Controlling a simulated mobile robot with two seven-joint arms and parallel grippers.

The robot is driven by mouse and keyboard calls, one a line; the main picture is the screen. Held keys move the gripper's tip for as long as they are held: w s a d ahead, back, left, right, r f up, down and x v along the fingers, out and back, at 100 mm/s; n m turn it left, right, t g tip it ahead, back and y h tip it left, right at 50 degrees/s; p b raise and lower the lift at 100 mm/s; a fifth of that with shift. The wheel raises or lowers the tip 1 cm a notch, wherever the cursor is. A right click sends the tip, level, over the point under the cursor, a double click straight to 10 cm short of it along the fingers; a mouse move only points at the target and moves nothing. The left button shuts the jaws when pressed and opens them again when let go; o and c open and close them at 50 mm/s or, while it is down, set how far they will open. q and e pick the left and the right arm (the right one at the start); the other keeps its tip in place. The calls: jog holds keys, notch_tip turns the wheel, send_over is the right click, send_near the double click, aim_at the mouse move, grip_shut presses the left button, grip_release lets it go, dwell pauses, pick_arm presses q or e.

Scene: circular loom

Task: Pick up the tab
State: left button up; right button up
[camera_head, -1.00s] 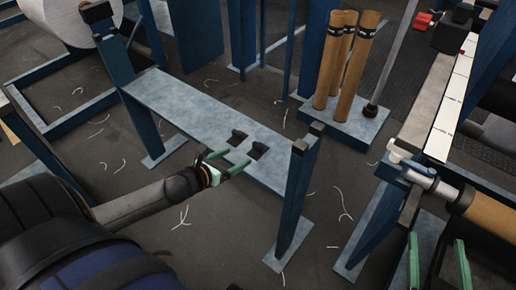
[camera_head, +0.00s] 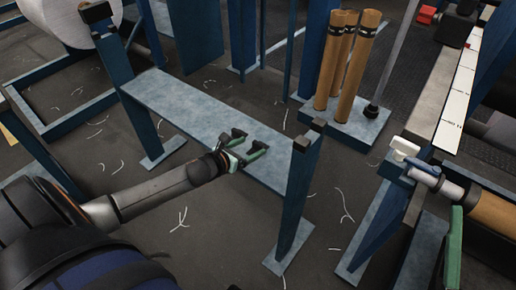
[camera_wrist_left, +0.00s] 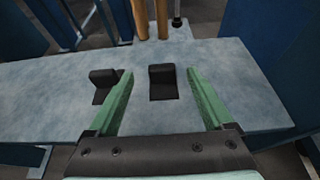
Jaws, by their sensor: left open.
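Two small black tabs stand on the grey-blue shelf (camera_head: 178,103). In the left wrist view, one tab (camera_wrist_left: 162,80) lies between my left gripper's green fingers, with gaps on both sides. The other tab (camera_wrist_left: 104,80) is just outside the left finger, which hides part of it. My left gripper (camera_head: 254,144) is open and empty at the shelf, its fingers level with the tabs. It also shows in the left wrist view (camera_wrist_left: 160,74). My right gripper (camera_head: 453,248) shows only one green finger at the lower right; its other finger is not visible.
Brown tubes (camera_head: 344,60) stand on a base behind the shelf. A blue post (camera_head: 298,195) rises at the shelf's right end. A brown roller with a metal end (camera_head: 425,178) is at the right. White thread scraps lie on the dark floor.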

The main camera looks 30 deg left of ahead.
aim_at(256, 145)
pick_arm(q)
jog(key=shift+w+d+f+b, duration=0.2)
jog(key=shift+w+f+b, duration=0.55)
jog(key=shift+w, duration=0.25)
jog(key=shift+b+x, duration=0.3)
jog(key=shift+x, duration=0.65)
jog(key=shift+w+f, duration=0.15)
jog(key=shift+w, duration=0.15)
pick_arm(e)
jog(key=s+r+n+y, duration=0.2)
jog(key=y, duration=0.1)
jog(key=s+r+n+y, duration=0.1)
jog(key=shift+s+a+r+y, duration=0.15)
jog(key=shift+s+a+y, duration=0.2)
jog(key=shift+y, duration=0.05)
pick_arm(q)
grip_shut()
